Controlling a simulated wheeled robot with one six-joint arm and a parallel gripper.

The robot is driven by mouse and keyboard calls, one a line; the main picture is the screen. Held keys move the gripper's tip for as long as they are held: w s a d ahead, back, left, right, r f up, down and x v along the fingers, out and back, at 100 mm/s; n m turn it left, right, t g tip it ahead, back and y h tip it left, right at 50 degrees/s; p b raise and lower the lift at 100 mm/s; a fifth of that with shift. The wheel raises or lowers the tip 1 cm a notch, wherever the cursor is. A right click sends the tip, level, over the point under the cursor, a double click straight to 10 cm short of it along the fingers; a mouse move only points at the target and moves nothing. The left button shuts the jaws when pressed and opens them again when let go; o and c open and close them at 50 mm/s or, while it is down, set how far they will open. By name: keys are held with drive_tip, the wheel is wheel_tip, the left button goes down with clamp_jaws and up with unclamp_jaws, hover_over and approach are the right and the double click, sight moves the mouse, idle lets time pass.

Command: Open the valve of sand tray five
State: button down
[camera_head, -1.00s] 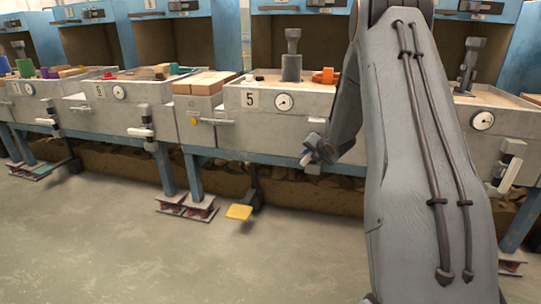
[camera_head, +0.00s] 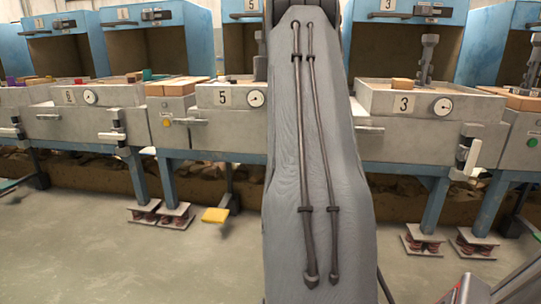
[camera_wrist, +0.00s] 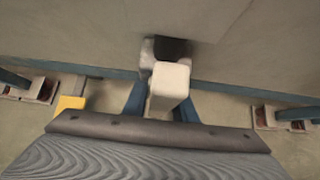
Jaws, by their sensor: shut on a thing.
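Sand tray five (camera_head: 205,125) is a grey bench-top tray with a "5" plate and a round gauge on its front. In the head view my arm covers its right part, hiding the valve and my gripper. In the wrist view the valve's white handle (camera_wrist: 171,80) projects toward me from a dark mount on the grey tray wall. My gripper (camera_wrist: 161,96) has its blue fingers on both sides of the handle and is shut on it. How far the handle is turned is hard to tell.
Tray three (camera_head: 385,108) stands to the right with its own white valve handle (camera_head: 468,157). Tray six (camera_head: 60,120) stands to the left. A yellow pedal (camera_head: 215,215) sits low under tray five. The floor (camera_head: 150,265) in front is clear.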

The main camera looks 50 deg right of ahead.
drive_tip(key=shift+w, duration=0.1)
idle(0.4)
drive_tip(key=c, duration=1.6)
unclamp_jaws()
drive_tip(key=shift+a, duration=0.15)
drive_tip(key=shift+s+r, duration=0.25)
drive_tip(key=p+v, duration=0.2)
drive_tip(key=v, duration=0.5)
drive_tip(key=shift+a, duration=0.1)
